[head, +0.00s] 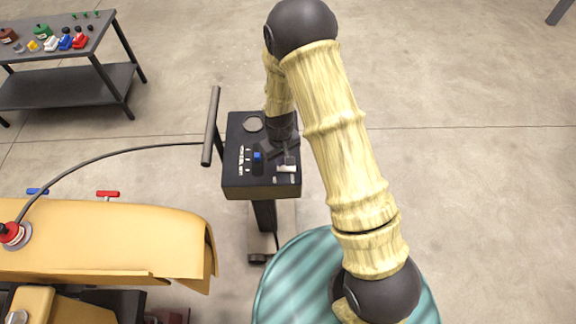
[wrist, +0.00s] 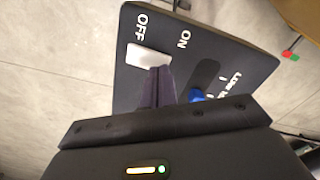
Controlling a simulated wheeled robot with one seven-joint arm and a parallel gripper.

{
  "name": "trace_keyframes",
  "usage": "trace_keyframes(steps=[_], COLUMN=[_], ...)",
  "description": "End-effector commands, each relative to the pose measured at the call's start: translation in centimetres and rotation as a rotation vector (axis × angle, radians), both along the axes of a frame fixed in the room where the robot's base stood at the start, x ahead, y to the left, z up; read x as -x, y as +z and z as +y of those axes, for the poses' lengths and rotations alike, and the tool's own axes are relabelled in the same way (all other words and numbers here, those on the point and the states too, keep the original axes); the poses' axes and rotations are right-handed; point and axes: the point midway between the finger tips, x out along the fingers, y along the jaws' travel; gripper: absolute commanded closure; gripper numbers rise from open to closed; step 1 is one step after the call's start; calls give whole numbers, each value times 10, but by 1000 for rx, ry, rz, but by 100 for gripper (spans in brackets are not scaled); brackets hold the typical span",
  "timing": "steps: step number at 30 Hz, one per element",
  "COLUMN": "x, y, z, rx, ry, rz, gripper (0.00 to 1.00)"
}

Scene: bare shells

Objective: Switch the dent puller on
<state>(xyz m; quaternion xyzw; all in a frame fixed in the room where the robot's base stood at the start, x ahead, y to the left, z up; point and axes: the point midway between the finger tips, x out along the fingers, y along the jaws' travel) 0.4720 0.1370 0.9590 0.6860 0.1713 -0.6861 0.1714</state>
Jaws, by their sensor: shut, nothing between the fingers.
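The dent puller (head: 232,181) is a dark box on a stand, with its control panel facing up. In the wrist view its panel (wrist: 235,58) carries printed OFF and ON labels. A white switch (wrist: 150,59) sits beside the OFF label; it also shows in the head view (head: 287,169). A blue slider knob (wrist: 197,95) lies to its right, near a LOW label. My gripper (wrist: 157,72) is shut and empty, its fingertips at the lower right edge of the white switch. I cannot tell whether they touch it. My gripper (head: 284,154) hides part of the panel in the head view.
A grey bar handle (head: 211,127) stands at the box's left. A black cable (head: 95,157) runs to a red-topped piece (head: 13,234) on a yellow body panel (head: 110,235). A dark table (head: 75,45) with small items stands far left. Floor to the right is clear.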

Motion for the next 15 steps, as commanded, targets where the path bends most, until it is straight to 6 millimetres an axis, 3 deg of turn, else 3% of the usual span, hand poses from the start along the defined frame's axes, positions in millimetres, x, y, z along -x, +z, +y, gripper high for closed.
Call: trace_keyframes(steps=[15], x=[0], y=[-7], z=[0], rx=[0], ry=[0], rz=[0], gripper=[100])
